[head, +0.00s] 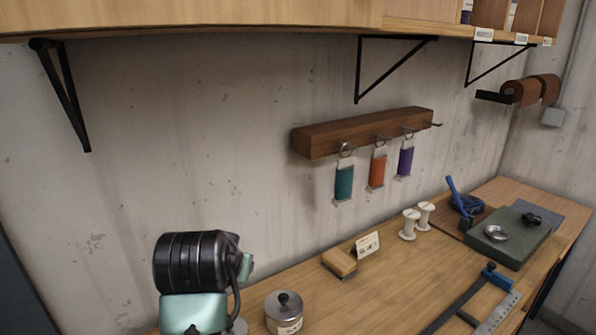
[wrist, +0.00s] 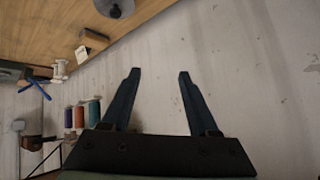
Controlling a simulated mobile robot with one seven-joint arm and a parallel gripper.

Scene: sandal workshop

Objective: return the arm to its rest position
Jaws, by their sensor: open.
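My gripper (wrist: 159,74) shows in the wrist view with its two dark fingers apart and nothing between them. Bare wall lies behind the fingers, and they touch nothing that I can see. In the head view, part of my arm (head: 190,262), black and mint green, stands at the lower left in front of the wall. The fingers cannot be made out in the head view.
The wooden workbench (head: 395,290) holds a lidded tin (head: 284,312), a brush-like block (head: 339,262), white spools (head: 409,224) and a green slab (head: 508,237). A wall rack (head: 362,132) carries coloured thread spools. A shelf (head: 200,14) overhangs above. The wall's left part is clear.

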